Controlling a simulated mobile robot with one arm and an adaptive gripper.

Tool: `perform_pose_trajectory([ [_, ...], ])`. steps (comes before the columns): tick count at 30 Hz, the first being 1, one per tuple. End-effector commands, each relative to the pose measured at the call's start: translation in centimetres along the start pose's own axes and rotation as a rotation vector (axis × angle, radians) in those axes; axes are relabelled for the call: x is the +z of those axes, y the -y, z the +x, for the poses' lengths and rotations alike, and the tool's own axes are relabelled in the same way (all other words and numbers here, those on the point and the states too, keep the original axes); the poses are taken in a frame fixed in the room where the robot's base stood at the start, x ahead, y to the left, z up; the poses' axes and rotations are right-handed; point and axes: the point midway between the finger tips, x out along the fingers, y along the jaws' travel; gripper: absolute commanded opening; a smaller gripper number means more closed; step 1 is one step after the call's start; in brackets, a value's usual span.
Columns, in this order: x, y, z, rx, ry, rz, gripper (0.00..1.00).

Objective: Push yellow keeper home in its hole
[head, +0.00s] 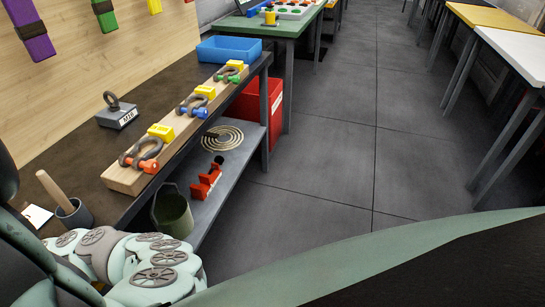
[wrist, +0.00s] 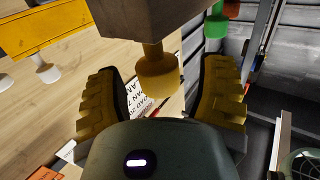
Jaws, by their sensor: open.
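In the wrist view, the yellow keeper (wrist: 160,78) is a short, thick cylinder with a narrower neck. The neck runs up to a grey-brown block (wrist: 150,18) at the top of the picture, and part of it shows outside the block. The hole itself is hidden. My gripper (wrist: 162,92) is open. Its ridged, yellow-brown fingers stand left and right of the keeper, with a gap on each side. The head view does not show my gripper.
The wrist view shows a green peg (wrist: 215,25) at the upper right and a yellow bar (wrist: 65,22) with white pegs at the upper left. In the head view, a dark bench (head: 75,160) holds shackles on a wooden beam (head: 122,178) and a blue tray (head: 228,50). The grey floor (head: 330,150) is clear.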

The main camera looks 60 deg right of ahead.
Motion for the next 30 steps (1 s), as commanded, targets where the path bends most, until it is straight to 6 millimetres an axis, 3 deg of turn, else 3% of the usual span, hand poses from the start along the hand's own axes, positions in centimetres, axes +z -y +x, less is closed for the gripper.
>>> perform_pose_trajectory([
  [8,0.06,0.06,0.20,-0.001,0.001,0.001,0.71],
  [27,0.05,0.01,0.13,0.000,0.001,0.001,0.05],
  [30,0.04,0.02,0.14,0.000,0.000,0.001,0.00],
])
